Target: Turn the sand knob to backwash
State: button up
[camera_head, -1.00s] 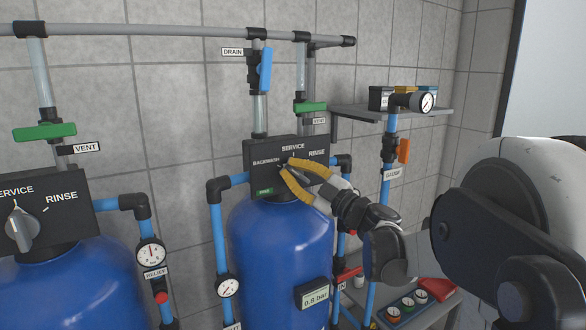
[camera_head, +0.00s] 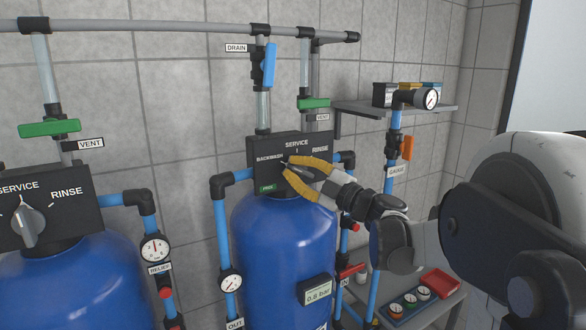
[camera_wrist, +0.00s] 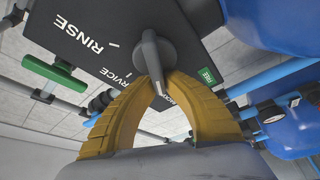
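The black control head (camera_head: 318,172) on top of the middle blue tank (camera_head: 285,245) is marked BACKWASH, SERVICE and RINSE. Its grey knob shows in the wrist view (camera_wrist: 150,55). The two yellow fingers of my gripper (camera_wrist: 158,84) close in on either side of the knob's pointer end and appear to touch it. The pointer lies between the SERVICE mark and the partly hidden BACKWASH mark. In the head view my gripper (camera_head: 287,165) sits at the front of the control head, and its fingers mostly cover the knob. A green label (camera_wrist: 208,77) is beside the knob.
A second tank at the left has its own control head and grey knob (camera_head: 28,222). A blue drain handle (camera_head: 268,65) and green vent handle (camera_head: 314,103) are above the middle tank. Blue pipes and gauges flank it. A low table (camera_head: 440,300) holds gauges and a red tray.

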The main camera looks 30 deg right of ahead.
jog(key=o, duration=0.3)
jog(key=shift+w+d, duration=0.1)
jog(key=shift+w+f, duration=0.1)
jog(key=shift+s, duration=0.25)
jog(key=v, duration=1.1)
jog(key=shift+s+d, duration=0.2)
jog(key=shift+s, duration=0.05)
